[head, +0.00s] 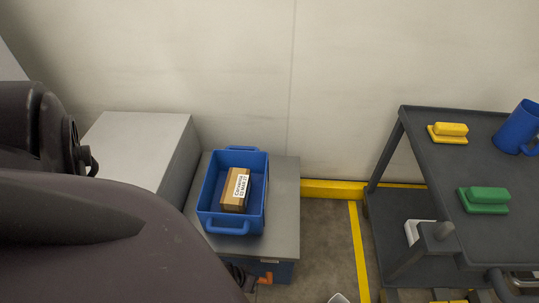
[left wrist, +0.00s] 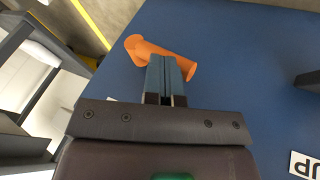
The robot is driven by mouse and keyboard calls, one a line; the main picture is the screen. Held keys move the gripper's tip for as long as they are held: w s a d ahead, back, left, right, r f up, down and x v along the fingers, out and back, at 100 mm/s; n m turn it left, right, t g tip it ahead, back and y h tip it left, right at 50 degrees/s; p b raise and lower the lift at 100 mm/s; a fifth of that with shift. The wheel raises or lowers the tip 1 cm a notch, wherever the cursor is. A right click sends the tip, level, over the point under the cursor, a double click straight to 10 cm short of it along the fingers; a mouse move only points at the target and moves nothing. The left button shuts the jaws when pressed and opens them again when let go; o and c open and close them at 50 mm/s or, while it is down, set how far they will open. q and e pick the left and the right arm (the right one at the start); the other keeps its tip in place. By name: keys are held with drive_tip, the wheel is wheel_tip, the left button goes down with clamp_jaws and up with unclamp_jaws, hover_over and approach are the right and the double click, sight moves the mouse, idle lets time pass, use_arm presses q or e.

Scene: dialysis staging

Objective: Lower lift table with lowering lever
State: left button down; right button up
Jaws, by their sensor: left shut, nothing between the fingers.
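The lift table (head: 286,205) has a grey top and a blue body, and stands against the wall. Its orange lever (head: 265,277) sticks out low at the front, and in the left wrist view the orange lever (left wrist: 150,48) lies against the blue panel (left wrist: 235,60). My left gripper (left wrist: 165,62) is shut and empty, with its fingertips over the lever's middle; whether they touch it I cannot tell. In the head view my left arm hides much of the lower left. My right gripper is not in view.
A blue tote (head: 211,185) holding a labelled brown box (head: 235,188) sits on the lift table. A grey block (head: 140,145) stands to its left. A dark cart (head: 440,165) with a blue mug (head: 515,128) stands at right. Floor between shows a yellow line (head: 358,250).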

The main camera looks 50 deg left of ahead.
use_arm(q)
drive_tip(key=shift+s+a+f+b, duration=0.25)
drive_tip(key=shift+s+f+b, duration=0.15)
drive_tip(key=shift+f, duration=0.35)
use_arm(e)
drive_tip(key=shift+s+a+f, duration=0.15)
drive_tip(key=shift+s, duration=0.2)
use_arm(q)
drive_tip(key=shift+s+a+f, duration=0.1)
drive_tip(key=shift+s+f, duration=0.05)
drive_tip(key=shift+f, duration=0.05)
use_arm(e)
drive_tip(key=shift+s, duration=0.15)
